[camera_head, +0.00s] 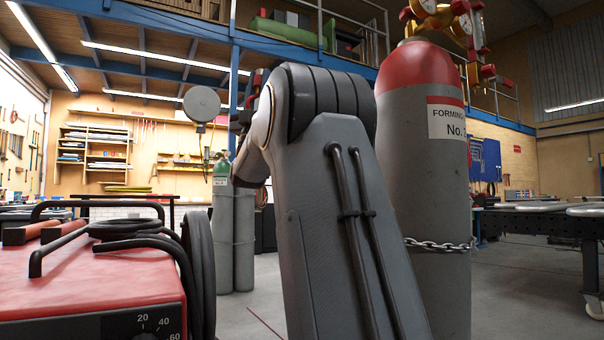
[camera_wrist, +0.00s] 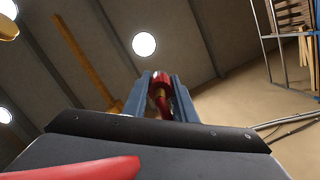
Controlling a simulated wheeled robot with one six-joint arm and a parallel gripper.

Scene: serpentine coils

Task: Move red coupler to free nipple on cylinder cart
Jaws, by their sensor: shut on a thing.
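In the wrist view, my gripper (camera_wrist: 161,82) has its two blue-grey fingers closed on the red coupler (camera_wrist: 160,78), with a brass-coloured part below the red. In the head view my arm fills the middle and the gripper cannot be made out clearly. A grey cylinder with a red shoulder (camera_head: 415,64) stands right of my arm, labelled "FORMING", with a brass and red regulator (camera_head: 440,18) on top. The wrist view does not clearly show a free nipple. A blurred red shape (camera_wrist: 80,170) lies along its lower left edge.
A red welding machine (camera_head: 85,275) with coiled black cable stands at the front left. Grey cylinders, one with a green shoulder (camera_head: 221,167), stand behind my arm. A chain (camera_head: 440,245) crosses the red-topped cylinder. A dark work table (camera_head: 540,225) is at the right.

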